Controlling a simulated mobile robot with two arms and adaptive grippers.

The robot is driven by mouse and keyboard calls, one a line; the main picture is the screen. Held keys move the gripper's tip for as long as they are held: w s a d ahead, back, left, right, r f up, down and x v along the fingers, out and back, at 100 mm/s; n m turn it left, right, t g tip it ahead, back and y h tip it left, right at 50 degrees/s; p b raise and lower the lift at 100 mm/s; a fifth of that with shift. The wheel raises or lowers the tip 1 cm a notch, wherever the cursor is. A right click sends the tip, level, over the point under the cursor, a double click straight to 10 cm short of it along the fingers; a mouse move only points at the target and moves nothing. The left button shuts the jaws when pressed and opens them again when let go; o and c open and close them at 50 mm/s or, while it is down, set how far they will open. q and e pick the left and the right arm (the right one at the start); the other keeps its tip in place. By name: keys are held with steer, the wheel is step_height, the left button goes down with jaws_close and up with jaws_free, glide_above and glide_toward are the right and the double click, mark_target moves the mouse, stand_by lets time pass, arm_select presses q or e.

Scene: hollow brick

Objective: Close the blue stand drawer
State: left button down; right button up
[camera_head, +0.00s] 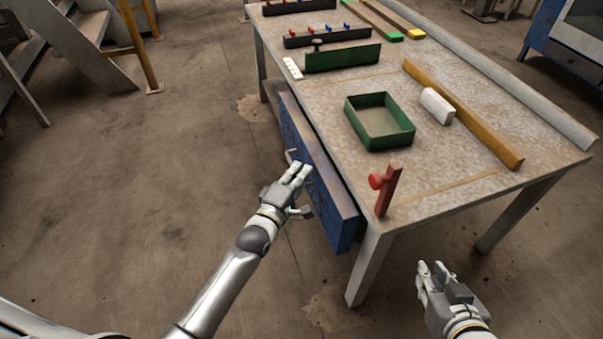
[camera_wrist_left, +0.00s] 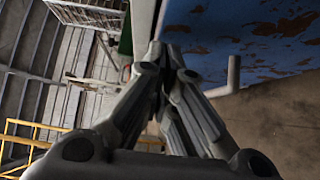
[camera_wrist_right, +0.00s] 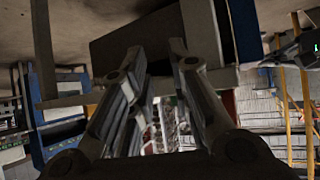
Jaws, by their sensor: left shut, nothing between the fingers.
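The blue drawer (camera_head: 335,217) sticks out from under the long side of the worktable (camera_head: 470,165), partly open. Its worn blue front also shows in the left wrist view (camera_wrist_left: 270,35), with a grey handle post (camera_wrist_left: 233,72) on it. My left gripper (camera_head: 303,170) is at the drawer front by the handle, shut and empty. Its fingertips are close to the blue panel; I cannot tell whether they touch it. My right gripper (camera_head: 430,268) is off the table's near end, in the air, open and empty; its parted fingers show in the right wrist view (camera_wrist_right: 155,60).
On the table are a green tray (camera_head: 353,120), a white block (camera_head: 436,106), a yellow bar (camera_head: 465,115) and a red upright clamp (camera_head: 388,192) near the drawer-side corner. A table leg (camera_head: 368,270) stands beside the drawer.

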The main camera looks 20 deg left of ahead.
mark_target(316, 169)
arm_select(q)
steer(key=shift+w+d, duration=0.15)
steer(key=shift+d, duration=0.05)
arm_select(e)
steer(key=shift+w+a+r, duration=0.1)
steer(key=shift+w+r, duration=0.1)
steer(key=shift+r, duration=0.05)
arm_select(q)
steer(key=w+d, duration=0.2)
steer(key=d, duration=0.1)
steer(key=shift+w+d, duration=0.35)
steer(key=shift+d, duration=0.1)
steer(key=shift+r, duration=0.15)
arm_select(e)
steer(key=shift+w+a+r+t, duration=0.25)
steer(key=shift+r+t, duration=0.1)
steer(key=shift+t, duration=0.05)
